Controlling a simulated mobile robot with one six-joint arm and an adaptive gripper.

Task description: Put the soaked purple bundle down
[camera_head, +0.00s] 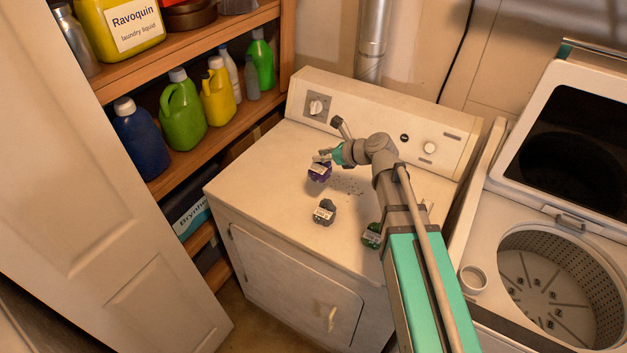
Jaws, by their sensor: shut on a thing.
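The purple bundle (319,173) is held at the end of my arm, over the top of the white dryer. It carries a small white label. My gripper (323,160) is shut on it from above. I cannot tell whether the bundle touches the dryer top (257,180) or hangs just above it. Dark spots, perhaps drips, lie on the dryer top to its right. A dark grey bundle (326,210) with a label sits in front of it. A green bundle (372,234) with a label sits further right, partly hidden by my arm.
An open top-loading washer (560,285) stands at the right, with a small white cup (473,279) on its edge. Shelves with bottles, such as a green jug (182,118), are at the left. The dryer's control panel (380,118) rises behind. The dryer top's left part is clear.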

